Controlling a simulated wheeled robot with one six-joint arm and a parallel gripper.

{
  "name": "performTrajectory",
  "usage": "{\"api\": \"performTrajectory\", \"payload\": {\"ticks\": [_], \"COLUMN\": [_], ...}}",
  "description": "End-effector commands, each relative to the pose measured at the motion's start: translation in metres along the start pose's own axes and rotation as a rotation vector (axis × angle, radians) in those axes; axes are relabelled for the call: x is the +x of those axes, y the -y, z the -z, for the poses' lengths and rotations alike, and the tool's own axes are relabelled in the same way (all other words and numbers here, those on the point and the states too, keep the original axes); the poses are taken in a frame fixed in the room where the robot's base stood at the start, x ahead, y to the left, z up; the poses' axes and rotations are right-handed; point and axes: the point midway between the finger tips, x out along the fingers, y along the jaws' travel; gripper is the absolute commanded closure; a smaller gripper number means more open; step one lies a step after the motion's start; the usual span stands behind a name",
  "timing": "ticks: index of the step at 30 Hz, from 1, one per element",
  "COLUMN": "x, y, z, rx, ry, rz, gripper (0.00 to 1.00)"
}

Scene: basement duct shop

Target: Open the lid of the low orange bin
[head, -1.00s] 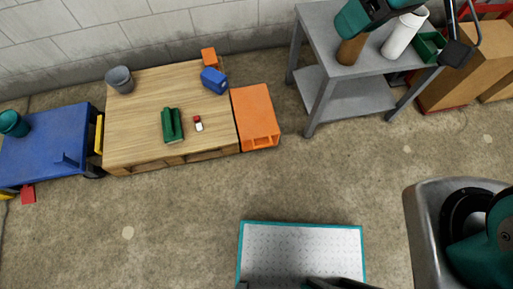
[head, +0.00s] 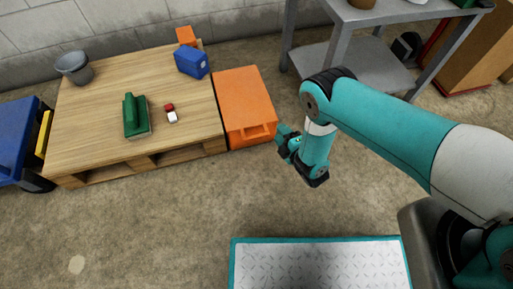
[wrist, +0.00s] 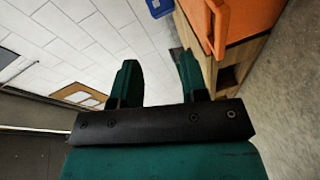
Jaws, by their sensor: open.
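The low orange bin (head: 243,92) stands on the floor against the right end of the wooden pallet, its flat top closed. A slot-like handle shows at its front edge. My gripper (head: 282,136) is just right of the bin's front corner in the head view, apparently close to it; I cannot tell whether they touch. In the wrist view my gripper (wrist: 158,68) has its two green fingers apart with nothing between them. Part of the orange bin (wrist: 250,18) shows at the upper right there, beyond the right finger.
The pallet (head: 75,130) bears a blue container (head: 192,62), a green object (head: 134,118) and a grey bucket (head: 74,68). A grey metal table (head: 350,65) stands behind my arm. The floor in front of the bin is clear.

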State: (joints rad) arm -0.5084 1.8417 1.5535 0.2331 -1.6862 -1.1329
Motion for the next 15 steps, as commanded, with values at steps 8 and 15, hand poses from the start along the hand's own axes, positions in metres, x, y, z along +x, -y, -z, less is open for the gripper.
{"api": "performTrajectory", "payload": {"ticks": [8,15], "x": [-0.067,-0.063], "y": [0.103,0.109], "z": [0.003,0.005], "rx": [-0.204,-0.222], "ry": [-0.14,-0.154], "rz": [-0.116,-0.131], "gripper": [0.6,0.6]}}
